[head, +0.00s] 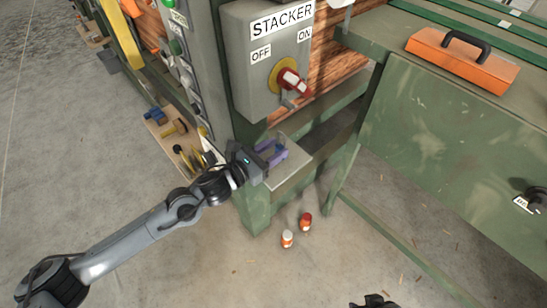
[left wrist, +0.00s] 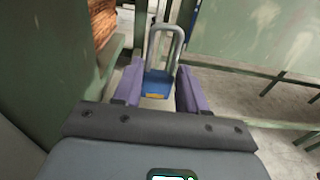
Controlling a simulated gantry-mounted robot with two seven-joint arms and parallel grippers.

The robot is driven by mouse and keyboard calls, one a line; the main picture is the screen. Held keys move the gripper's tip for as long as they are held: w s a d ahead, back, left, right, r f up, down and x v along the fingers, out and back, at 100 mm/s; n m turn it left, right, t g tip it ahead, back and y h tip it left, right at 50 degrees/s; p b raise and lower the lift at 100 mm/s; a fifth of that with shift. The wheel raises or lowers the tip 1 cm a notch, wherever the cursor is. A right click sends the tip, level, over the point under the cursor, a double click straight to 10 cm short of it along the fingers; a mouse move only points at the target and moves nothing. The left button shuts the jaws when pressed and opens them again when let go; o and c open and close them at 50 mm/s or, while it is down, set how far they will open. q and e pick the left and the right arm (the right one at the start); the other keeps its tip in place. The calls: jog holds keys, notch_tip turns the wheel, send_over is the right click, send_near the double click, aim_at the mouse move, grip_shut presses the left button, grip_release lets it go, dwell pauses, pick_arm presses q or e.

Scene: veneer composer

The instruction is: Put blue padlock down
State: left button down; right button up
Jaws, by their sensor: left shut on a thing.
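The blue padlock (left wrist: 157,82) has a blue body and a tall grey shackle. In the left wrist view it sits upright between the purple fingers of my left gripper (left wrist: 159,78), which is shut on it. In the head view my left gripper (head: 275,154) is over a small grey ledge (head: 290,173) below the stacker switch box. The padlock is small there and partly hidden by the fingers. I cannot tell whether it touches the ledge. A dark part at the bottom edge appears to be my right gripper (head: 374,301); its fingers are not clear.
The grey STACKER box (head: 248,75) with a red and yellow switch (head: 291,83) stands just above. A green post and frame flank the ledge. Two red-and-white bottles (head: 287,239) stand on the floor. An orange case (head: 463,60) lies on the green machine at right.

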pick_arm(q)
jog(key=shift+f+b, duration=0.5)
jog(key=shift+f, duration=0.95)
jog(key=shift+f, duration=0.15)
jog(key=c, duration=0.6)
grip_release()
jog(key=shift+r, duration=0.2)
